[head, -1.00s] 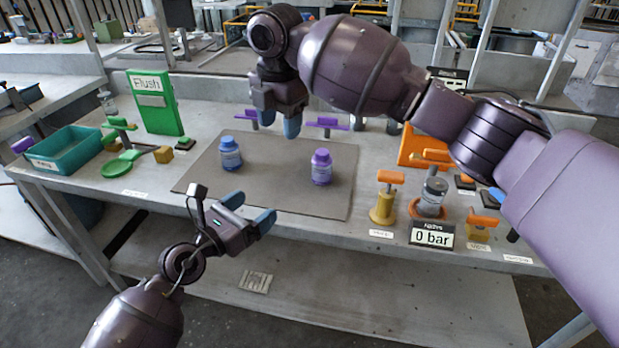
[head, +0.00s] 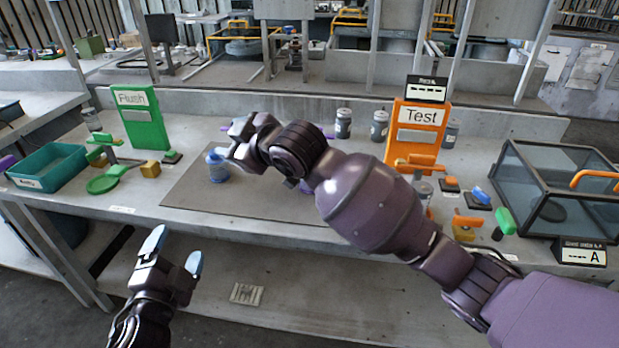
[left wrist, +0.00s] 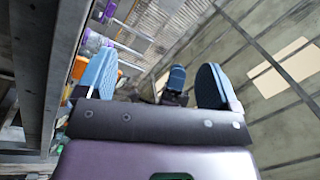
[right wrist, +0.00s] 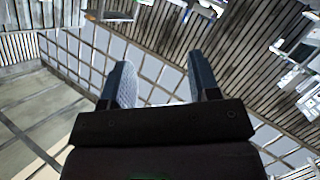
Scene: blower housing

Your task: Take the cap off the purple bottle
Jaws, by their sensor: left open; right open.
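The purple bottle (head: 305,187) is almost wholly hidden behind my right arm in the head view; only a sliver of purple shows, and its cap cannot be seen. The blue bottle (head: 217,166) stands upright on the grey mat (head: 190,200), left of my right arm. My right gripper (head: 236,141) is raised in front of the mat's far part, near the blue bottle in the picture. It is open, and the right wrist view shows nothing between its fingers (right wrist: 160,88). My left gripper (head: 174,250) is open and empty, in front of the table's front edge.
A green Flush panel (head: 142,117) and teal bin (head: 48,168) stand at the left. An orange Test panel (head: 416,135), grey jars (head: 379,126) and a glass-sided box (head: 555,185) are at the right. The mat's front left is clear.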

